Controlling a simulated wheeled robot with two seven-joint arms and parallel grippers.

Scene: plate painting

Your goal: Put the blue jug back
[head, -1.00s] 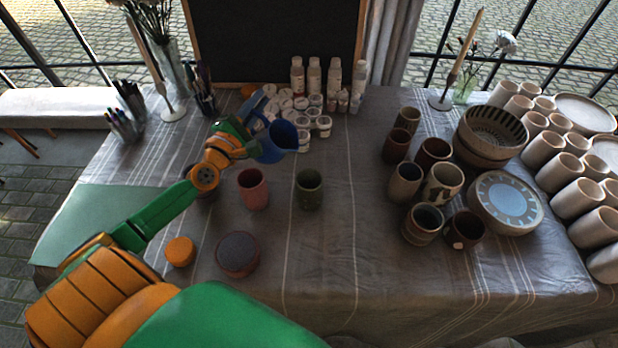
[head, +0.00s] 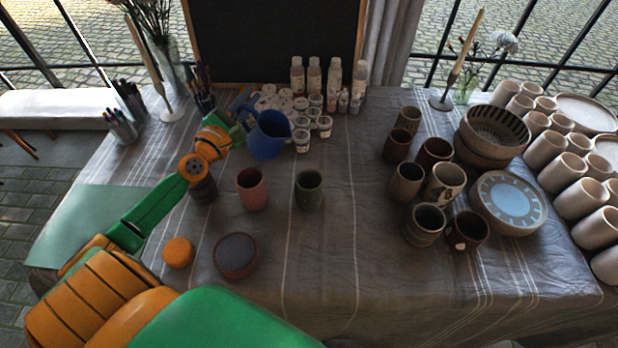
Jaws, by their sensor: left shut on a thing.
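The blue jug (head: 268,138) is at the back left of the table, in front of the paint pots, with its opening facing up. It looks upright. My left gripper (head: 241,125) is shut on the jug at its left side, where the handle is. The fingers are partly hidden and small. I cannot tell whether the jug's base touches the cloth. My right gripper is not in view.
A pink cup (head: 253,190) and a green cup (head: 309,189) stand in front of the jug. White paint pots (head: 302,121) and bottles (head: 334,80) are behind it. Brown mugs (head: 407,183) stand right. The front middle of the cloth is clear.

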